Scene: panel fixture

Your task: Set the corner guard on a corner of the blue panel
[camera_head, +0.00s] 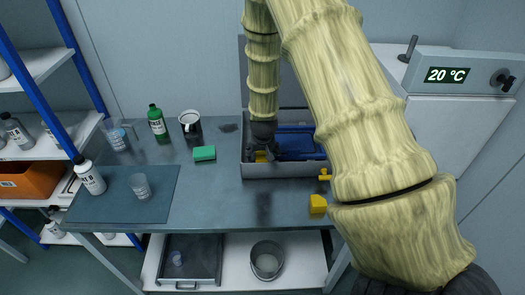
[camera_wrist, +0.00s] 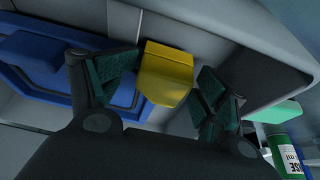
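The blue panel (camera_head: 298,145) lies inside the grey open box (camera_head: 285,171), partly hidden by my arm. It also shows at the left of the wrist view (camera_wrist: 45,62). A yellow corner guard (camera_wrist: 167,72) is at the panel's end nearest my gripper; its yellow also shows in the head view (camera_head: 261,157). I cannot tell whether it is fully seated on the corner. My gripper (camera_wrist: 168,82) points down into the box, with its two fingers apart on either side of the guard. A gap shows at the right finger; the left finger is close to the guard.
A yellow block (camera_head: 318,204) lies on the bench in front of the box. A yellow piece (camera_head: 325,175) is at the box's front right. A green sponge (camera_head: 204,153), mug (camera_head: 190,125) and green bottle (camera_head: 157,122) stand left. The box walls surround my gripper closely.

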